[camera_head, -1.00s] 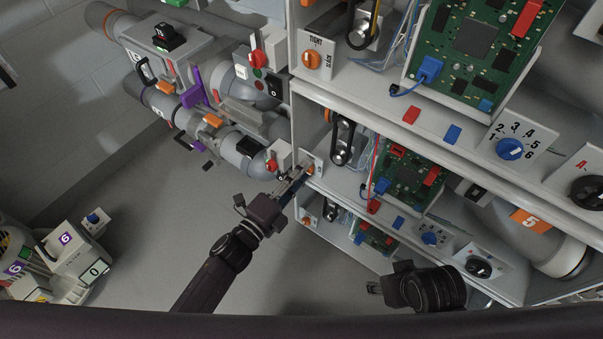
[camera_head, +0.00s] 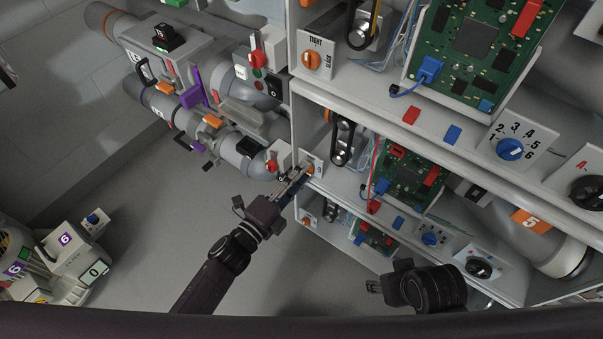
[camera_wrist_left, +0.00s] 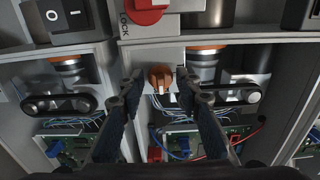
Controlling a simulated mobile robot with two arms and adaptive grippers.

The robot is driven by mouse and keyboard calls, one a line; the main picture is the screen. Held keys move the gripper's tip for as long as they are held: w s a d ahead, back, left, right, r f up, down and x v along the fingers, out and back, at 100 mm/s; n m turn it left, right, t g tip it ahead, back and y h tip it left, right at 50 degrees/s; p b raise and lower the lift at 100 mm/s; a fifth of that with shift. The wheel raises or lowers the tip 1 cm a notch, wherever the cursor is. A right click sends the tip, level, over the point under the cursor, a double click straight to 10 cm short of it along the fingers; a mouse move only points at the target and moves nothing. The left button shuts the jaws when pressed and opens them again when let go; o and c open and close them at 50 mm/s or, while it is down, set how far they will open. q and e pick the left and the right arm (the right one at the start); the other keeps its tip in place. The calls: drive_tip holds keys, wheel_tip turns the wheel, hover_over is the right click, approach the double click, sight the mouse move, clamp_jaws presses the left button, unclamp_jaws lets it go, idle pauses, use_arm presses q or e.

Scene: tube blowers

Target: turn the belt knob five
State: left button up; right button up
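The orange belt knob (camera_wrist_left: 160,79) sits on a light panel, in the middle of the left wrist view. It also shows in the head view (camera_head: 309,169) on the middle shelf unit, partly covered by my gripper. My left gripper (camera_wrist_left: 158,92) is open, with one dark finger on each side of the knob and visible space between fingers and knob. In the head view the left gripper (camera_head: 302,178) reaches up to that panel. My right gripper (camera_head: 374,287) is at the lower right, away from the knob; its finger opening is too small to tell.
A red lock switch (camera_wrist_left: 146,15) is just above the knob in the wrist view. Another orange TIGHT/SLACK knob (camera_head: 311,60) is on the shelf above, and a similar one (camera_head: 306,219) below. Belts (camera_head: 342,142) and circuit boards fill the shelves. Floor (camera_head: 150,230) is clear at left.

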use_arm(q)
drive_tip(key=v, duration=1.1)
drive_tip(key=shift+s+a, duration=0.15)
drive_tip(key=shift+s, duration=0.1)
